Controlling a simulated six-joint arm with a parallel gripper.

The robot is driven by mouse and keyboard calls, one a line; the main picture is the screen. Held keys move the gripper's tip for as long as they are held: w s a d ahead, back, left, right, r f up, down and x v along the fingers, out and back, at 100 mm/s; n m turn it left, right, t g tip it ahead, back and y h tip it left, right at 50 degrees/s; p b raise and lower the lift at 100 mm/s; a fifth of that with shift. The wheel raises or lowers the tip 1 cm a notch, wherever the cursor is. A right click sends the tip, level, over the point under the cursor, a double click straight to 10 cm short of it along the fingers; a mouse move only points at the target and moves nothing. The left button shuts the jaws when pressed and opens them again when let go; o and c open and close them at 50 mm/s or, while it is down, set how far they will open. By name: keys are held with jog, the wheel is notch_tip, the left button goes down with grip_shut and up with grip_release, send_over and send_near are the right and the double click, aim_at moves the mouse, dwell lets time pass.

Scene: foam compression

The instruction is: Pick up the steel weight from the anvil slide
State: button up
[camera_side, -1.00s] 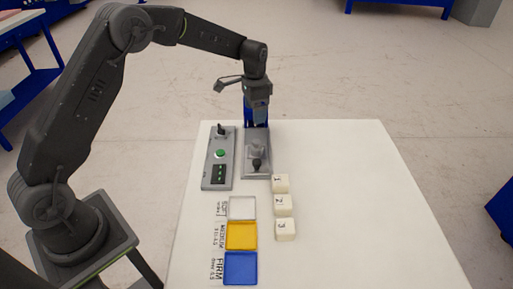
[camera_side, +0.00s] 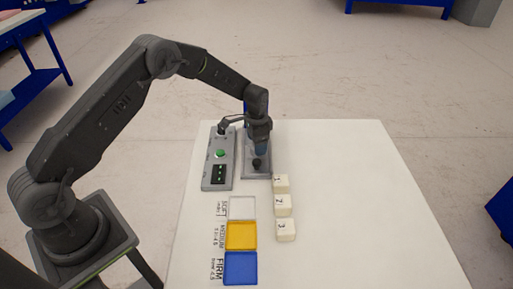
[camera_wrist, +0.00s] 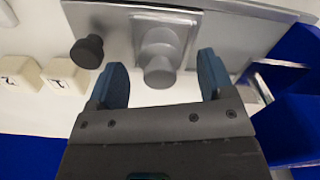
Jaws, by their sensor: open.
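The steel weight (camera_wrist: 159,68), a grey rounded piece, shows in the wrist view on the grey anvil slide (camera_wrist: 110,28). A black knob (camera_wrist: 88,51) stands beside it on the slide. My gripper (camera_wrist: 163,78) is open, with one blue fingertip on each side of the weight in this view. I cannot tell whether the fingers touch it. In the side view my gripper (camera_side: 260,150) is low over the slide (camera_side: 250,174) and hides the weight. The black knob (camera_side: 257,163) is just in front of the fingers.
A control panel (camera_side: 208,172) with a green button (camera_side: 220,153) lies left of the slide. Several white numbered foam cubes (camera_side: 283,204) stand to the right. White, yellow (camera_side: 241,235) and blue (camera_side: 241,268) trays lie nearer the camera. The table's right side (camera_side: 360,200) is clear.

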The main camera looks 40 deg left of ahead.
jog(key=shift+f, duration=0.85)
jog(key=shift+r, duration=0.1)
jog(key=c, duration=1.2)
